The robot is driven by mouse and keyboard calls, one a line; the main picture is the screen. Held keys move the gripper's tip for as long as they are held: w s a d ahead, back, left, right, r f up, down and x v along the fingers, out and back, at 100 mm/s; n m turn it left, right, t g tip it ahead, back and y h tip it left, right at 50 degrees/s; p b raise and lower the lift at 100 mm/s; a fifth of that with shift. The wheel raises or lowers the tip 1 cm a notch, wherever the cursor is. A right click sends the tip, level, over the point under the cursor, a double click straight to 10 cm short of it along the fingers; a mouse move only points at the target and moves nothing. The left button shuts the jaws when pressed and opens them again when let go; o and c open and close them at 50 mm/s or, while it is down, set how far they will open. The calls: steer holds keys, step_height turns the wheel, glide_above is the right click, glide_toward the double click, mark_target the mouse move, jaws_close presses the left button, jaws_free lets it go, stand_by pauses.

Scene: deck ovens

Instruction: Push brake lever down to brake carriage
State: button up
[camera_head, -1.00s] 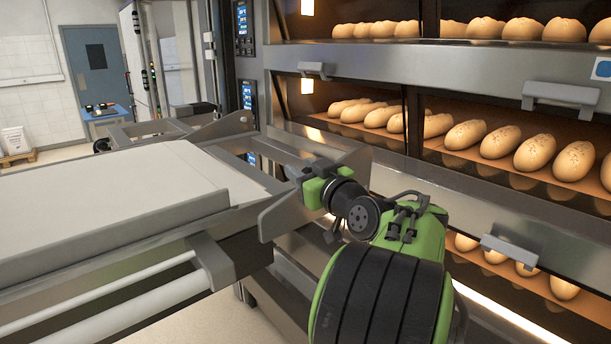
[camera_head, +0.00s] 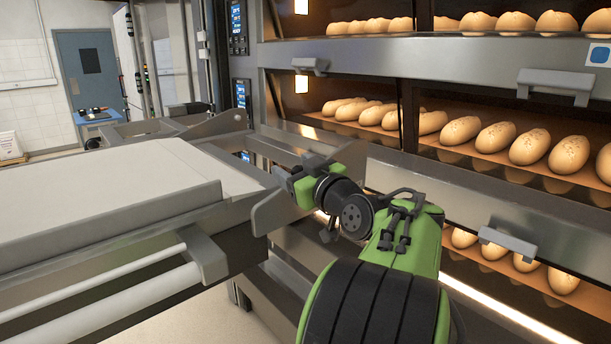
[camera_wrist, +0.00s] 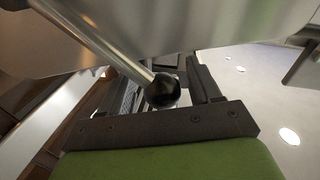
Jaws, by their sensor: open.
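The brake lever shows in the wrist view as a bright metal rod (camera_wrist: 100,45) with a round black knob (camera_wrist: 163,91) at its end. My gripper (camera_wrist: 165,80) is open there, with one dark finger on each side of the knob. I cannot tell whether a finger touches it. In the head view my gripper (camera_head: 285,178) is at the oven-side end of the carriage (camera_head: 110,205), beside its grey end plate. The lever cannot be made out in the head view, and the fingertips are partly hidden there.
The deck oven (camera_head: 440,60) with loaves on several decks stands close on the right. Its handles (camera_head: 554,85) stick out towards my arm. The carriage's white rail (camera_head: 100,300) runs along its near side.

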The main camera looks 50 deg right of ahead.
steer(key=b+v, duration=0.6)
steer(key=v, duration=0.9)
steer(key=shift+s, duration=0.2)
steer(key=shift+f, duration=0.1)
steer(key=shift+c, duration=0.2)
